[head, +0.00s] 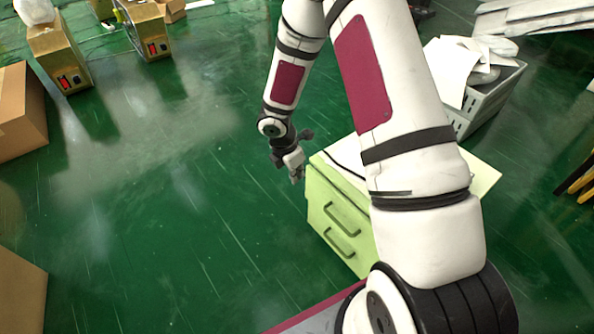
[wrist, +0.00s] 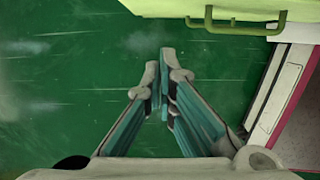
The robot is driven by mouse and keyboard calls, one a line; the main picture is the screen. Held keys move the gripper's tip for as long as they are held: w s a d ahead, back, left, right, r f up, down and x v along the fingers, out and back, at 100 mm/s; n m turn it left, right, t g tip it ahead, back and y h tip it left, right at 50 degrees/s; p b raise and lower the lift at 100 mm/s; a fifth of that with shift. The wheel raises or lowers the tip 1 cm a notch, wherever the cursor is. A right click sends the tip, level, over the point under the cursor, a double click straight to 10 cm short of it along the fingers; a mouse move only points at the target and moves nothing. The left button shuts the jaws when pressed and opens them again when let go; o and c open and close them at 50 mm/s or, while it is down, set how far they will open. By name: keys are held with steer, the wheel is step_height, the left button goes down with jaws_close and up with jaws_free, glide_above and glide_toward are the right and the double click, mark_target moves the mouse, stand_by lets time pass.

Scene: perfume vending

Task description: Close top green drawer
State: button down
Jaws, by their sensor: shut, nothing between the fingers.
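The light green cabinet has two drawer fronts with bar handles. The top green drawer (head: 337,207) is the upper one, partly behind my arm in the head view. How far it stands out is hard to tell. In the wrist view, a green front edge (wrist: 190,8) and a green handle (wrist: 235,24) show along the top. My gripper (head: 297,177) is beside the cabinet's upper left corner in the head view. In the wrist view my gripper (wrist: 165,60) is shut and empty, its fingertips below the green edge and left of the handle, over the floor.
The green floor left of the cabinet is clear. Cardboard boxes (head: 22,112) stand at the left edge. Brass-coloured machines (head: 60,58) stand at the back left. A grey crate (head: 490,100) with white items is behind the cabinet on the right.

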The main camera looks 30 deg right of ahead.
steer(key=w+d+f+b, duration=0.1)
steer(key=d+f+b, duration=0.2)
steer(key=d+f, duration=0.2)
steer(key=shift+f, duration=0.45)
steer(key=shift+d, duration=0.2)
steer(key=shift+w+d+p, duration=0.15)
steer(key=shift+d+p, duration=0.2)
steer(key=shift+d, duration=0.35)
steer(key=shift+w+d+p, duration=0.15)
steer(key=shift+d+p, duration=0.2)
steer(key=shift+d, duration=0.3)
steer(key=p, duration=0.4)
glide_toward(317, 177)
steer(key=a, duration=0.1)
steer(key=a+r, duration=0.1)
steer(key=a, duration=0.1)
steer(key=s+a+r, duration=0.1)
steer(key=shift+a, duration=0.4)
